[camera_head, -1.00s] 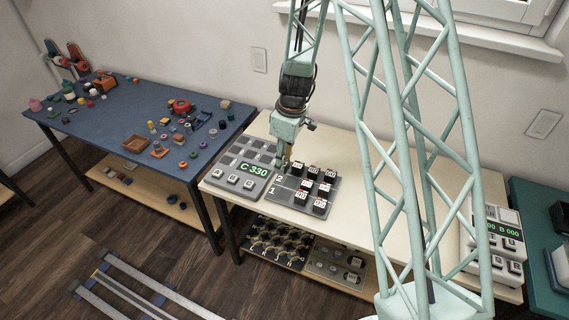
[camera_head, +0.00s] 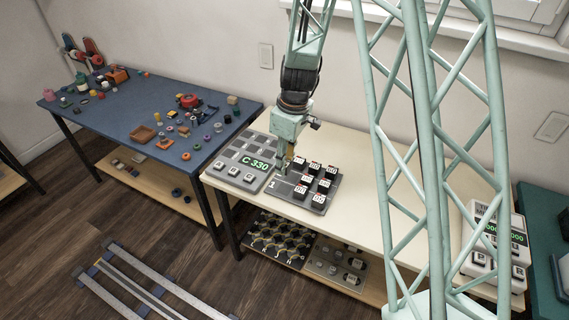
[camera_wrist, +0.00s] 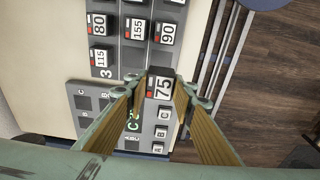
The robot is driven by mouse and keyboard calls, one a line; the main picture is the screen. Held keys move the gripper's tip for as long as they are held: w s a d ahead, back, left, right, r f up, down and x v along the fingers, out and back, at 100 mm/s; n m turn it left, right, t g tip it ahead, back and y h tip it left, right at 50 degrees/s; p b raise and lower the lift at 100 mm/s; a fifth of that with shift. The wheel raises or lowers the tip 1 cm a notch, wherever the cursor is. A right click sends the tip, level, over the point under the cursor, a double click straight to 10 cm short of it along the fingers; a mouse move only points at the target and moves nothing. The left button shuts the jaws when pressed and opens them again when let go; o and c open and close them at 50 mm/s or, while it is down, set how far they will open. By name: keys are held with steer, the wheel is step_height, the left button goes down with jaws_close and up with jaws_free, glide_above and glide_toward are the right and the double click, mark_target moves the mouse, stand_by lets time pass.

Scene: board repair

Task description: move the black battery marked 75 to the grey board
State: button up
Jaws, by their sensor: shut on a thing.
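My gripper (camera_wrist: 157,97) is shut on the black battery marked 75 (camera_wrist: 162,88), whose white label faces the wrist camera. In the head view my gripper (camera_head: 284,168) is over the place where the board and tray meet; the battery cannot be made out there. The grey board (camera_head: 244,176) has a green C 330 display and several empty dark sockets. In the wrist view, the board (camera_wrist: 96,120) is below and left of the held battery. Whether the battery touches anything beneath cannot be told.
A dark grey tray (camera_head: 284,194) with several labelled batteries stands right of the board. Its batteries, such as 115 (camera_wrist: 100,58), also show in the wrist view. A blue table (camera_head: 110,105) holds small parts.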

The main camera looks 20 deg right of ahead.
mark_target(283, 189)
steer(key=shift+f, duration=0.15)
steer(key=shift+f+b, duration=2.25)
steer(key=shift+f, duration=2.1)
steer(key=shift+f+b, duration=0.5)
steer(key=shift+b, duration=0.1)
steer(key=o, duration=1)
steer(key=shift+c, duration=0.2)
steer(key=shift+r, duration=0.15)
steer(key=shift+s+d+r, duration=0.15)
steer(key=shift+d+r, duration=0.05)
steer(key=shift+r, duration=1.75)
steer(key=shift+s+d+r, duration=0.15)
steer(key=shift+s+r, duration=0.05)
steer(key=shift+r, duration=1.7)
steer(key=shift+s+d+r, duration=0.15)
steer(key=shift+d+r, duration=0.05)
steer(key=shift+r, duration=1.75)
steer(key=shift+r, duration=0.1)
